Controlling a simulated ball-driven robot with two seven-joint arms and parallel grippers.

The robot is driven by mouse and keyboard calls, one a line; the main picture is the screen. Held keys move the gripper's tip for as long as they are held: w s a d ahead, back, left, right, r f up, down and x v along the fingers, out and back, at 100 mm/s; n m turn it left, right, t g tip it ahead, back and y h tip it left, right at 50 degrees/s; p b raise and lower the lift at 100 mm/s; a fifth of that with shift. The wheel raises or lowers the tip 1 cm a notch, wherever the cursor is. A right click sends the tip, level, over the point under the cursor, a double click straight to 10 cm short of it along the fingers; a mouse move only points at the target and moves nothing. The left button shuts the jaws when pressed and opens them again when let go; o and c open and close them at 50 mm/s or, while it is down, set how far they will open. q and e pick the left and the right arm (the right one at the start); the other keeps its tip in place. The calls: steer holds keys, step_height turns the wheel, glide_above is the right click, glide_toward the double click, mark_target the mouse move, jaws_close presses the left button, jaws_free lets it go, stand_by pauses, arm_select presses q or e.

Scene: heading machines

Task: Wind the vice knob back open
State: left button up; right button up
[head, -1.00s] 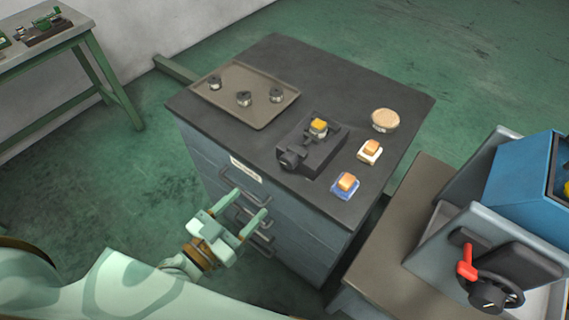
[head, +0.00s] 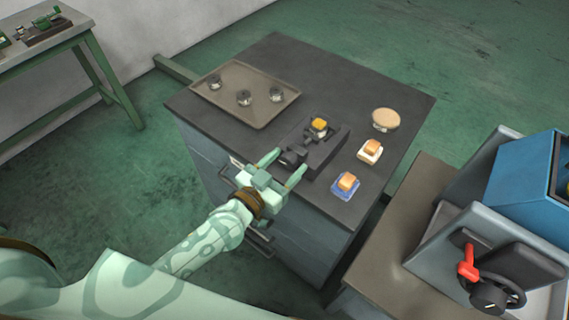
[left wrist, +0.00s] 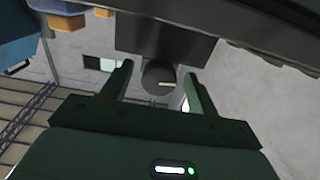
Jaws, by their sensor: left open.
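The dark vice (head: 318,150) stands on the cabinet top, with a yellow-topped piece (head: 320,125) between its jaws. Its round black knob (head: 291,157) faces my left arm. My left gripper (head: 287,164) is open, with its two pale green fingers at the knob, one on each side as seen in the head view. In the left wrist view the knob (left wrist: 158,78) shows between and beyond the spread fingers, with a light mark on its face. I cannot tell whether either finger touches it. My right gripper is not in view.
A tray (head: 225,79) with several small metal parts lies at the back left of the cabinet top (head: 330,78). A round tan-topped object (head: 385,119) and two orange-topped blocks (head: 370,151) (head: 346,185) stand right of the vice. A machine with a black handwheel (head: 497,293) is at lower right.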

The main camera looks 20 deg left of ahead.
arm_select(q)
steer(key=c, duration=1)
steer(key=shift+r+n, duration=0.1)
steer(key=shift+n, duration=0.2)
steer(key=n+p, duration=0.1)
steer(key=n, duration=0.1)
steer(key=shift+n+p, duration=0.35)
steer(key=shift+n, duration=0.05)
steer(key=n+p, duration=0.1)
steer(key=n, duration=0.2)
steer(key=shift+n, duration=0.3)
steer(key=n+p, duration=0.1)
steer(key=n, duration=0.2)
steer(key=shift+d+n, duration=0.1)
steer(key=shift+n, duration=0.2)
steer(key=n, duration=0.4)
steer(key=shift+n, duration=0.3)
